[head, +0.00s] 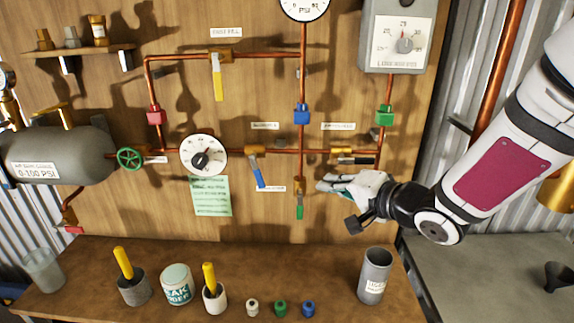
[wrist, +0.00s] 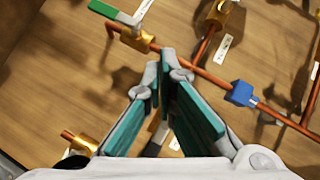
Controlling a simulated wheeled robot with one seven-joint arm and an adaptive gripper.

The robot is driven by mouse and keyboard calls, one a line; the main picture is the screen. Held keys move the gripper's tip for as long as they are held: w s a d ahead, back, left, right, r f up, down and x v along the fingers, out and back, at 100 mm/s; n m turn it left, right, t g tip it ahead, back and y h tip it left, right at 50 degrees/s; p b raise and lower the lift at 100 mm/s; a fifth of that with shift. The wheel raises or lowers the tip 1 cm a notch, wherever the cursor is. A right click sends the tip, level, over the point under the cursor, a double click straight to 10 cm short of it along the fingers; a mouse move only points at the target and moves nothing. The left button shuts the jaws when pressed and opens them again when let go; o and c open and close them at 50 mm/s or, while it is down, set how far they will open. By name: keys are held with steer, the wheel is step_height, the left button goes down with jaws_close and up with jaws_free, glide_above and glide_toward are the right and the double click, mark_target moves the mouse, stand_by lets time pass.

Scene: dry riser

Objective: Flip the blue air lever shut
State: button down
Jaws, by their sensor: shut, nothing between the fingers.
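The blue lever (head: 257,172) hangs from a brass valve (head: 252,150) on the horizontal copper pipe, right of the round dial. Its handle slants down and slightly right, across the pipe's line. My gripper (head: 321,185) is to the right of the lever, apart from it, with the vertical pipe's lower end between them in the picture. My gripper is shut and empty; its fingertips meet in the wrist view (wrist: 166,62). In the wrist view a brass valve (wrist: 219,14) shows at the top edge, but no blue handle is clear there.
A green-handled lever (head: 299,211) hangs just left of my fingertips. A dark-handled valve (head: 345,157) lies above my gripper. A blue fitting (head: 302,114) sits on the vertical pipe. A grey cup (head: 374,276) and several small items stand on the bench below.

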mark_target(258, 171)
steer(key=w+a+f+y, duration=0.1)
steer(key=w+a, duration=0.2)
steer(key=a, duration=0.2)
steer(key=w+a+m+y, duration=0.1)
steer(key=w+a, duration=0.2)
steer(key=a, duration=0.3)
steer(key=shift+f, duration=0.35)
steer(key=shift+a+f+m+t+y, duration=0.3)
steer(key=shift+a+f+m+y, duration=0.3)
steer(key=shift+a+f+y, duration=0.1)
steer(key=shift+d, duration=0.1)
